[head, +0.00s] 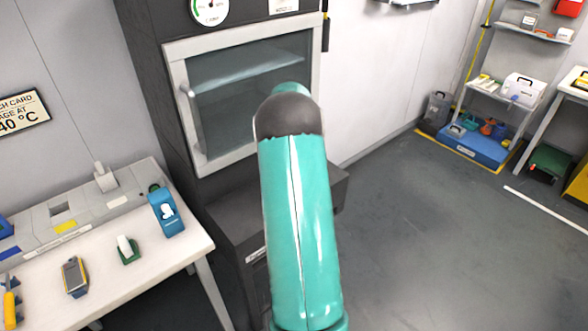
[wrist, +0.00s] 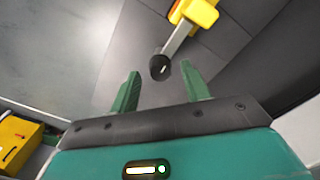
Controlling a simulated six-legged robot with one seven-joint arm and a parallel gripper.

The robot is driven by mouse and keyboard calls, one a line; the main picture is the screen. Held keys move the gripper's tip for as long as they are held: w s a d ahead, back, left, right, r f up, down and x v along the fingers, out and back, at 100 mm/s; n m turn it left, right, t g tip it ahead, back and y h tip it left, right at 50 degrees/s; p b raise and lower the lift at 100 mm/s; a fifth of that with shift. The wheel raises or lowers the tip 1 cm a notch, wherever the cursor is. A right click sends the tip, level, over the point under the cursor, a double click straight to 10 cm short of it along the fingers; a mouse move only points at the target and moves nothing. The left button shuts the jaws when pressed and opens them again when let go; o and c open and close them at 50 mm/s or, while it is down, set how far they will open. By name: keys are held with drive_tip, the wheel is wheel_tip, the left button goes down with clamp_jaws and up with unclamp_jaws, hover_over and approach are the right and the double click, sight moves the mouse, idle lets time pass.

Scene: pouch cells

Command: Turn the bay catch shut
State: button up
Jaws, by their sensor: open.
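In the wrist view a catch-like part shows ahead of my gripper: a grey bar (wrist: 180,38) runs from a yellow block (wrist: 200,12) down to a round black knob (wrist: 160,67) with a small white mark. I take this to be the bay catch. My gripper (wrist: 158,76) is open, its two green fingers apart, with the knob seen between the fingertips. I cannot tell how far beyond the tips the knob lies. In the head view my teal arm hides the gripper and the catch.
A dark cabinet with a glazed door (head: 250,70) stands behind my arm. A white bench (head: 150,250) with small devices is at left. Shelves (head: 500,95) and a blue platform (head: 475,145) stand at far right. The grey floor (head: 430,240) between is clear.

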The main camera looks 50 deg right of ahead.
wheel_tip(320, 180, up, 13)
idle(0.3)
drive_tip(key=shift+f, duration=0.1)
idle(0.4)
drive_tip(key=a+r+n+t, duration=0.15)
drive_tip(key=a+r, duration=0.25)
drive_tip(key=a, duration=0.5)
drive_tip(key=a+r+n, duration=0.2)
drive_tip(key=a+r, duration=0.2)
drive_tip(key=a, duration=0.6)
drive_tip(key=a+r+n+t, duration=0.15)
drive_tip(key=a+r, duration=0.25)
drive_tip(key=a, duration=0.5)
drive_tip(key=s+a+f+n+t, duration=0.1)
drive_tip(key=s+a+n, duration=0.2)
drive_tip(key=s+a, duration=0.4)
drive_tip(key=s+a+f+n+t, duration=0.1)
drive_tip(key=s+a+f+n, duration=0.1)
drive_tip(key=s+a, duration=0.5)
drive_tip(key=a+n, duration=0.1)
drive_tip(key=a, duration=0.5)
drive_tip(key=shift+s+a+f+n+t, duration=0.2)
drive_tip(key=shift+s+a+n+t, duration=0.1)
drive_tip(key=shift+n, duration=0.1)
